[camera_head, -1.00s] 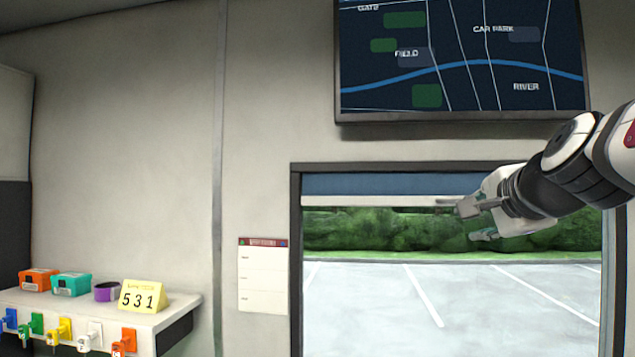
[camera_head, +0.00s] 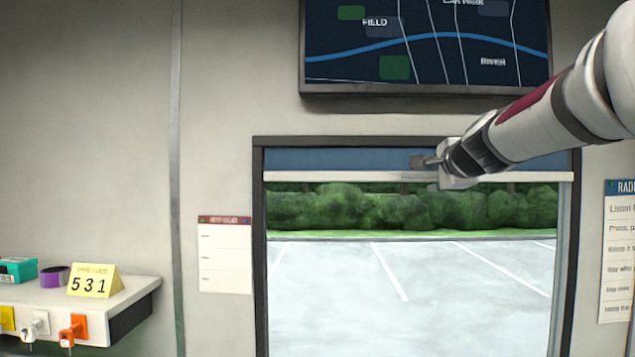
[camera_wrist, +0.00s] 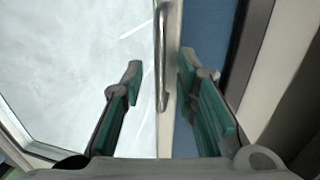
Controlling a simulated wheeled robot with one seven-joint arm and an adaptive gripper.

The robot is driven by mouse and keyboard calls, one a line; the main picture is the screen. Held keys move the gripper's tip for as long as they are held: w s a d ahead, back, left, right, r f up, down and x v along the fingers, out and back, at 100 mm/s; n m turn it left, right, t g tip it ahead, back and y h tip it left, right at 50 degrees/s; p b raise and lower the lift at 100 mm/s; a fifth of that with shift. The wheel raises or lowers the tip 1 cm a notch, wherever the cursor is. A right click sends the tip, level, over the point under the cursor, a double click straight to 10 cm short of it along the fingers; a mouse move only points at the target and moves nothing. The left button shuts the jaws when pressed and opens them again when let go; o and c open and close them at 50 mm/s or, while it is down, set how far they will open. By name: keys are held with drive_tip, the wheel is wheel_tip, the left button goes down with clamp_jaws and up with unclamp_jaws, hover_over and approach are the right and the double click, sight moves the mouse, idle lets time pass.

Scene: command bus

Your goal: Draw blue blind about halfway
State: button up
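The blue blind (camera_head: 340,159) is a short strip at the top of the window, with a pale bottom bar (camera_head: 330,176). Below it the window is uncovered. My gripper (camera_head: 428,168) is at the blind's lower edge, right of its middle. In the wrist view the blue blind (camera_wrist: 208,35) is at the right, and a silver handle (camera_wrist: 162,65) runs along the pale bar (camera_wrist: 173,30). The open green-padded fingers of my gripper (camera_wrist: 161,65) lie on either side of the handle and bar. I cannot tell whether either finger touches them.
The dark window frame (camera_head: 260,240) surrounds the opening. A map screen (camera_head: 425,45) hangs above it. A shelf (camera_head: 140,290) with a yellow 531 sign (camera_head: 95,281) and keys is at lower left. Papers hang on the wall at left (camera_head: 225,255) and right (camera_head: 619,250).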

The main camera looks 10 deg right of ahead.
drive_tip(key=shift+w+d+f, duration=0.1)
drive_tip(key=shift+w+d, duration=0.05)
drive_tip(key=shift+w, duration=0.45)
clamp_jaws()
